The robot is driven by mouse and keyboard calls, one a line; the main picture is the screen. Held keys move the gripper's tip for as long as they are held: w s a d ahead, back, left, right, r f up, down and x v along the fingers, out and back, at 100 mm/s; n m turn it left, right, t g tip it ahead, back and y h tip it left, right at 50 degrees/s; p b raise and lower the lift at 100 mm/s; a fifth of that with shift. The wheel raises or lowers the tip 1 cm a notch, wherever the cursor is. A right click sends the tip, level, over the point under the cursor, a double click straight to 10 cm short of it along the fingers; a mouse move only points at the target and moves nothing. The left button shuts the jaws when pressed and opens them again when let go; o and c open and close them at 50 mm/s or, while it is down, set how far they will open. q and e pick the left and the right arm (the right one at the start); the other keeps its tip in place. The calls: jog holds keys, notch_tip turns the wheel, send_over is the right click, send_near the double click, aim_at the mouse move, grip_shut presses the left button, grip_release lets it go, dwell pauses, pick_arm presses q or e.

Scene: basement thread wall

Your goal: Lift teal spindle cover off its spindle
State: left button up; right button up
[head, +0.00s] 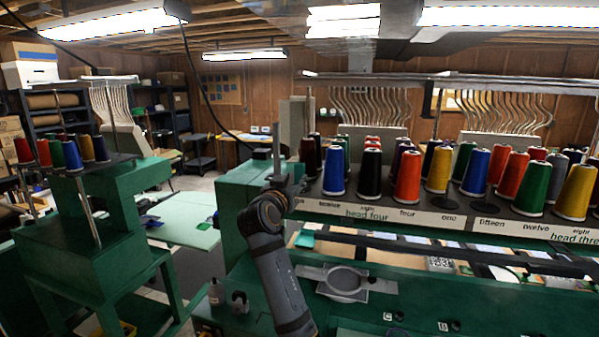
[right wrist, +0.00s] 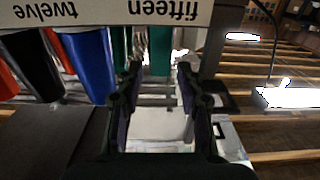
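The teal spindle cover (right wrist: 160,50) shows in the right wrist view as a teal upright shape by the "fifteen" label, seen upside down. It lies beyond my right fingertips, between their lines, and I see no contact. My right gripper (right wrist: 158,78) is open, with clear space between its two fingers. In the head view my right gripper (head: 291,184) is at the left end of the thread rack, beside the dark maroon cone. I cannot make out the cover there; the gripper and arm may hide it. My left gripper is not in view.
A label strip (head: 445,219) runs along the rack front. A blue cone (head: 334,172) and a black cone (head: 370,174) stand close right of the gripper, with several more beyond. A second green machine (head: 85,245) with cones stands at left. Pale tables (head: 183,222) lie between.

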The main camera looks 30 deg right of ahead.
aim_at(298, 172)
jog(key=p+x, duration=0.2)
jog(key=x, duration=0.2)
jog(key=shift+w+d+r+p, duration=0.1)
jog(key=shift+p, duration=0.25)
jog(key=shift+w+d+f, duration=0.2)
jog(key=shift+d+f, duration=0.1)
jog(key=shift+s+a+r, duration=0.1)
jog(key=shift+a, duration=0.15)
jog(key=shift+c, duration=1)
jog(key=shift+a, duration=0.1)
jog(key=c, duration=0.4)
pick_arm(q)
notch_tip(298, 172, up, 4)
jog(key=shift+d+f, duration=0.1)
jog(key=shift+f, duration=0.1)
pick_arm(e)
jog(key=shift+r+b, duration=0.4)
jog(key=shift+r, duration=0.1)
pick_arm(q)
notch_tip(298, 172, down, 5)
jog(key=b, duration=0.4)
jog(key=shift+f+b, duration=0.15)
jog(key=shift+b, duration=0.2)
pick_arm(e)
notch_tip(298, 172, up, 17)
